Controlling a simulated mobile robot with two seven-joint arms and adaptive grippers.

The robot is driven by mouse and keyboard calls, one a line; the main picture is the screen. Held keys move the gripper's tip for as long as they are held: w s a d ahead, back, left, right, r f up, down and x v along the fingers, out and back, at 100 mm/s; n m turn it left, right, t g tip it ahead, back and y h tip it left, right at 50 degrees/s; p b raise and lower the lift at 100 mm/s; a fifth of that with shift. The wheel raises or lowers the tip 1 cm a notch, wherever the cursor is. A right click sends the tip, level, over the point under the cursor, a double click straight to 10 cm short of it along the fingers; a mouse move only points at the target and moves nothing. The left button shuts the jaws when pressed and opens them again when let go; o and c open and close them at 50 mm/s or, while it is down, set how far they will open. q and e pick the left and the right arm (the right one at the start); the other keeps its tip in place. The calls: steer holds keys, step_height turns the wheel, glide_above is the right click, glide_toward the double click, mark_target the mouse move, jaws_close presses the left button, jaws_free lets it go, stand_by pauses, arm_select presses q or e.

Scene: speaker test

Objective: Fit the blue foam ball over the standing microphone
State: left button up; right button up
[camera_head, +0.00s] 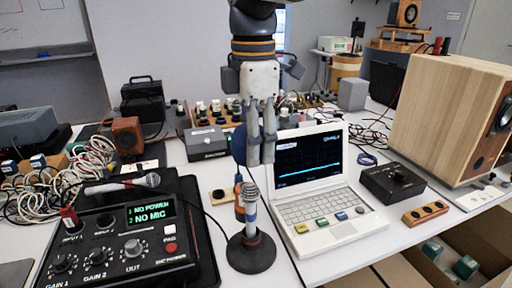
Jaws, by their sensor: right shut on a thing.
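My right gripper (261,152) comes down from the top and hangs just above and slightly behind the microphone head in the picture. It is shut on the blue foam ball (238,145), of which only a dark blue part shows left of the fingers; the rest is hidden. The microphone head is bare. My left gripper is out of view.
A white laptop (318,198) stands close right of the microphone. A black mixer (120,240) reading "NO MIC" and a lying microphone (123,184) are to the left. A wooden speaker (440,118) stands at right. Cables clutter the left side; an open box (395,270) is at lower right.

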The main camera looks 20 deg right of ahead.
mark_target(253, 184)
steer(key=shift+w+f, duration=0.15)
steer(key=shift+f, duration=0.7)
steer(key=shift+f+b, duration=0.3)
steer(key=shift+f, duration=3.3)
steer(key=shift+f, duration=0.55)
steer(key=o, duration=0.9)
steer(key=shift+r, duration=0.1)
